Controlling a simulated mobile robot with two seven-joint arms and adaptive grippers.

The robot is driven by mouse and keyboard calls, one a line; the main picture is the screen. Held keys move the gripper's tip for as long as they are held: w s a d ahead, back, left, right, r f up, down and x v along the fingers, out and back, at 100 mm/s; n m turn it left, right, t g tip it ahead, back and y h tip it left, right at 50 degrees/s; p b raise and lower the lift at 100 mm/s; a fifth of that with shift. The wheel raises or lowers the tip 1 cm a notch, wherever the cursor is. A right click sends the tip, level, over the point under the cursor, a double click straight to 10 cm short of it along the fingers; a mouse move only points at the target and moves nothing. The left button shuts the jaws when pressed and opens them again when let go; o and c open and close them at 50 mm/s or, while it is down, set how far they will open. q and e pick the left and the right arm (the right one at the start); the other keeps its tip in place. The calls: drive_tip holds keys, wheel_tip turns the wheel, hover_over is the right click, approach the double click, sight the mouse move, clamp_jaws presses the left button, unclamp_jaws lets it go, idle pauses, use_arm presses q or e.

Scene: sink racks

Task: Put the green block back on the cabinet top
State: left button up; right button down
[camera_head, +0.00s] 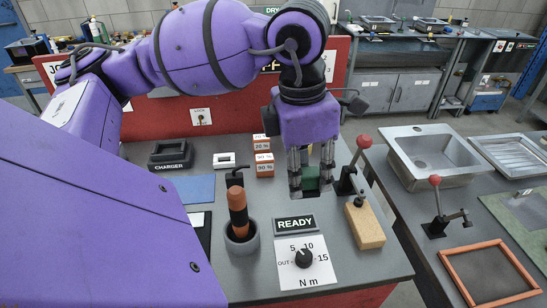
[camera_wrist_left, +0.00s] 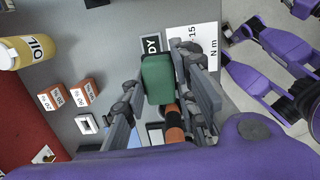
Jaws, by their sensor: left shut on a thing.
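The green block (camera_head: 310,178) is between the fingers of my left gripper (camera_head: 311,174) in the head view, over the grey cabinet top (camera_head: 370,265). The fingers point down and are shut on the block. In the left wrist view the green block (camera_wrist_left: 158,78) sits between the two fingers of my left gripper (camera_wrist_left: 168,85), its near face clear. In the head view the fingers hide part of it. I cannot tell whether its underside touches the top.
A READY sign (camera_head: 295,225) and a dial panel (camera_head: 317,270) lie in front of the gripper. An orange-handled tool (camera_head: 238,210) stands in a cup to the left. A red-knobbed clamp (camera_head: 364,142) and wooden block (camera_head: 364,225) are close right. Small percent-labelled blocks (camera_head: 264,165) sit behind left.

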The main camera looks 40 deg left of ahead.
use_arm(q)
drive_tip(key=shift+s+a+f, duration=0.1)
drive_tip(key=shift+s+a, duration=0.1)
drive_tip(key=shift+a, duration=0.1)
drive_tip(key=shift+w+a+f, duration=0.15)
drive_tip(key=shift+w+a, duration=0.05)
drive_tip(key=shift+a, duration=0.05)
drive_tip(key=w+a+f, duration=0.2)
drive_tip(key=w, duration=0.1)
drive_tip(key=w+a+f, duration=0.2)
drive_tip(key=w+f, duration=0.1)
drive_tip(key=w+a+f+p, duration=0.1)
drive_tip(key=w+a+f, duration=0.1)
drive_tip(key=w+f, duration=0.1)
drive_tip(key=shift+w+a+f, duration=0.15)
drive_tip(key=shift+w+a, duration=0.2)
drive_tip(key=shift+w, duration=0.1)
drive_tip(key=shift+w+a+f, duration=0.2)
drive_tip(key=shift+w+f, duration=0.05)
drive_tip(key=shift+f, duration=0.15)
drive_tip(key=shift+w+a+f, duration=0.15)
drive_tip(key=shift+f, duration=1.85)
drive_tip(key=o, duration=1.1)
wheel_tip(320, 180, up, 12)
drive_tip(key=s, duration=0.1)
drive_tip(key=shift+a+r, duration=0.2)
drive_tip(key=shift+a, duration=0.25)
